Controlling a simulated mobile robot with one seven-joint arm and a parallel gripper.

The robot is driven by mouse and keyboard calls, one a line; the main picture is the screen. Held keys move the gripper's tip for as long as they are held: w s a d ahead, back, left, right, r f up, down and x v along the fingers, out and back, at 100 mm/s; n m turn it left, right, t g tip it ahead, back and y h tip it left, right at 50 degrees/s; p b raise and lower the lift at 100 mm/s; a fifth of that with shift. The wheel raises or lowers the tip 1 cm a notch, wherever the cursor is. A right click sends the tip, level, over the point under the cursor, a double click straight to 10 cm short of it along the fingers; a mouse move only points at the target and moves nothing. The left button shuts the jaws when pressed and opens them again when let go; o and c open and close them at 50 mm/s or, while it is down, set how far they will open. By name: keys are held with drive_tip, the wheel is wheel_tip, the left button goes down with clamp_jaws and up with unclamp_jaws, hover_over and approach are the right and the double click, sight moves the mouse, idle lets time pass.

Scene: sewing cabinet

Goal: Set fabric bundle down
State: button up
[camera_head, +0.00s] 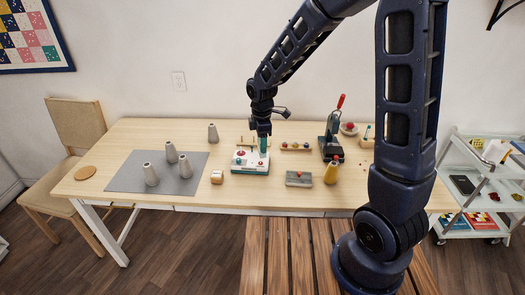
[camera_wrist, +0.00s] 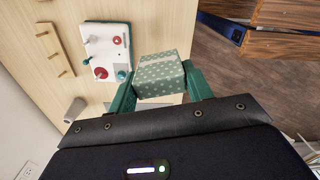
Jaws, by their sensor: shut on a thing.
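The fabric bundle (camera_wrist: 160,72) is a green block with white dots and a pale band, seen in the wrist view. My gripper (camera_wrist: 160,86) is shut on it, with one green finger on each side. In the head view my gripper (camera_head: 263,146) points down over the table, by the white board with red knobs (camera_head: 243,160). I cannot clearly tell the bundle from the green fingers there. The wrist view does not clearly show how high the bundle is above the table.
Grey cones (camera_head: 170,151) stand on a grey mat (camera_head: 128,178) at the left. Bare tabletop (camera_head: 240,190) shows along the front.

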drive_tip(key=shift+w+r, duration=0.2)
drive_tip(key=shift+r, duration=0.15)
drive_tip(key=w+d+r+m, duration=0.1)
drive_tip(key=w+d, duration=0.2)
drive_tip(key=w, duration=1.1)
drive_tip(key=w+d+r, duration=0.1)
drive_tip(key=w+d, duration=0.2)
drive_tip(key=w, duration=1)
drive_tip(key=w+d+f+m, duration=0.2)
drive_tip(key=w+d, duration=1.8)
drive_tip(key=w, duration=0.1)
drive_tip(key=f, duration=1.9)
drive_tip(key=shift+s+f, duration=0.2)
drive_tip(key=shift+f, duration=0.05)
drive_tip(key=shift+f, duration=0.15)
